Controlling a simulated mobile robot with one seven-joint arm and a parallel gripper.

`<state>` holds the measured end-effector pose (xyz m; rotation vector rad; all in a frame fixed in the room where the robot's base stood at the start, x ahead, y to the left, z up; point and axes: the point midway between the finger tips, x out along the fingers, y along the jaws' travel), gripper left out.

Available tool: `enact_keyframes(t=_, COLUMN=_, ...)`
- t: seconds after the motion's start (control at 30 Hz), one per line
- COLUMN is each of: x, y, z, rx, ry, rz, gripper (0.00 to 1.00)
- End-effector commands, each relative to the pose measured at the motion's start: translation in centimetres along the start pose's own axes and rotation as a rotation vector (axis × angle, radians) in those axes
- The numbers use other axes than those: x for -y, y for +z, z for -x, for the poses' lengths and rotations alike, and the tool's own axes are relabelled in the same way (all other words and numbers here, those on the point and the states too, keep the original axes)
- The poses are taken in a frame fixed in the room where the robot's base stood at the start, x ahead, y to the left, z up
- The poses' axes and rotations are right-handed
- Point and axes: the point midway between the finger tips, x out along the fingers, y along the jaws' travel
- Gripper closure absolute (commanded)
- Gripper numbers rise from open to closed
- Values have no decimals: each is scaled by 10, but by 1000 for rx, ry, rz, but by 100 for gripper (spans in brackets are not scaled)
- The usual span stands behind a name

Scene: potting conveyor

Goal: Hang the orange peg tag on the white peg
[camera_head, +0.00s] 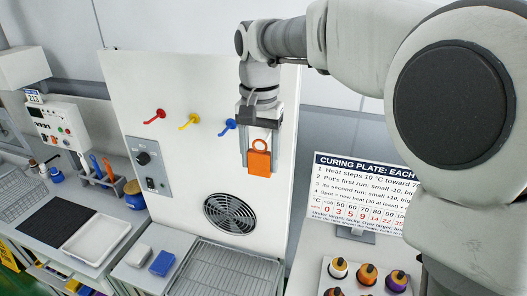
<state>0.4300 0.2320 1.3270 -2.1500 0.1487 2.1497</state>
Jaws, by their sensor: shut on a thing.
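The orange peg tag (259,162) has a flat square body with a ring at its top. My gripper (260,150) points down and is shut on the tag, holding it in the air in front of the white panel. A red peg (155,116), a yellow peg (189,121) and a blue peg (228,127) stick out of the panel in a row to the left of my gripper. I see no white peg; my arm and gripper cover the part of the panel to the right of the blue peg.
The white panel (150,80) carries a dial box (150,165) and a round fan grille (230,213). A wire rack (225,270) lies below. A sign (360,190) and a tray of small pots (345,288) stand at right. A blue block (162,263) lies front left.

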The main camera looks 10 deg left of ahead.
Motion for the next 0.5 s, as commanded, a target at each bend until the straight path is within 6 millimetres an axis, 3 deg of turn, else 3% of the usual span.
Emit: enact_keyframes(t=0.5, x=0, y=-32, z=-1, rx=0, ry=0, rz=-2, gripper=100)
